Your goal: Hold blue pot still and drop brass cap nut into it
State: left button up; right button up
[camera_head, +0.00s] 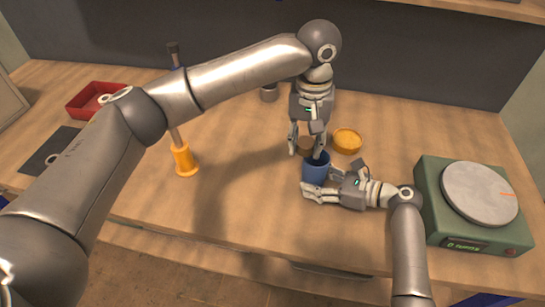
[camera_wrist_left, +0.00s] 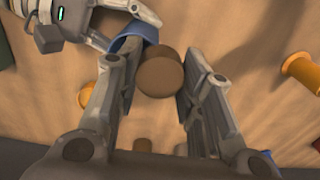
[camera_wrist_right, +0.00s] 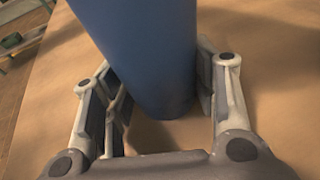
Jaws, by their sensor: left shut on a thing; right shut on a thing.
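The blue pot (camera_head: 316,173) stands upright on the wooden table. My right gripper (camera_head: 319,184) is shut on the pot from the front right; the right wrist view shows the pot's blue wall (camera_wrist_right: 145,50) between its fingers. My left gripper (camera_head: 305,152) points down just behind the pot's rim, with one finger overlapping the rim in the picture. A brown round piece, taken as the brass cap nut (camera_wrist_left: 160,77), sits between its fingers, beside the blue rim (camera_wrist_left: 128,43) in the left wrist view. The pot's inside is mostly hidden.
A yellow bowl (camera_head: 347,141) stands behind the pot on the right. A green scale (camera_head: 432,190) with a round plate is at the right. An orange-based post (camera_head: 184,162), a red tray (camera_head: 84,105) and a dark mat (camera_head: 42,157) are at the left. A small metal cup (camera_head: 269,94) stands behind.

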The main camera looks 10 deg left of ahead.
pick_arm(q)
jog(key=shift+w+d+f, duration=0.45)
jog(key=shift+d, duration=0.3)
jog(key=shift+w+d+f, duration=0.4)
jog(key=shift+w+d, duration=0.05)
jog(key=shift+d, duration=0.25)
jog(key=shift+f, duration=0.6)
dwell(1.2)
jog(key=o, duration=1.3)
jog(key=shift+r, duration=0.15)
jog(key=shift+r, duration=2.4)
